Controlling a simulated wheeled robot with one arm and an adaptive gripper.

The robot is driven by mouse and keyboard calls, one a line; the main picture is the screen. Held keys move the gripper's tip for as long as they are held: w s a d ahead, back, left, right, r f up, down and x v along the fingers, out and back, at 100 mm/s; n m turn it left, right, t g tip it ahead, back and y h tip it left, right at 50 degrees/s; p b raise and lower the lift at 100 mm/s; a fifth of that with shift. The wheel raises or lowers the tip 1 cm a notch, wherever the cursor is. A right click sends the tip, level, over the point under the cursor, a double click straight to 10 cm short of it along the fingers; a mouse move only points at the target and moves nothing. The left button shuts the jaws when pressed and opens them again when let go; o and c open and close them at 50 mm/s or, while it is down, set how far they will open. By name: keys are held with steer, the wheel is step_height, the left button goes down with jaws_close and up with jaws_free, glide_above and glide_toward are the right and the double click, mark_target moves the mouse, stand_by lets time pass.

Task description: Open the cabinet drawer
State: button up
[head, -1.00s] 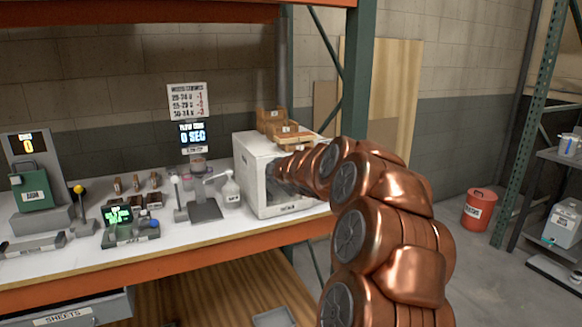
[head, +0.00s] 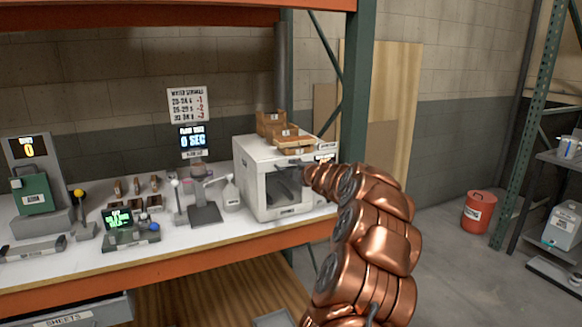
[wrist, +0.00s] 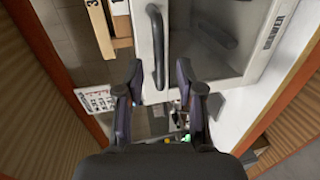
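A white box-shaped cabinet (head: 262,187) with a dark window in its front stands on the bench in the head view. Its front fills the top of the wrist view (wrist: 255,78), with a printed label at the right. A dark curved bar handle (wrist: 157,45) is on this front, beside the window. My gripper (wrist: 160,70) is open, with one fingertip on each side of the handle's near end. I cannot tell whether they touch it. In the head view my arm hides most of the gripper. A grey drawer (head: 75,312) labelled "SHEETS" is under the bench at lower left.
Wooden trays (head: 275,124) sit on the cabinet. A green upright (head: 360,80) rises behind my arm. Open floor lies to the right, with a red bucket (head: 478,211).

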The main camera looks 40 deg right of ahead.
mark_target(292, 168)
steer(key=shift+p+x, duration=0.55)
steer(key=shift+x, duration=1.2)
steer(key=shift+c, duration=0.2)
jaws_close()
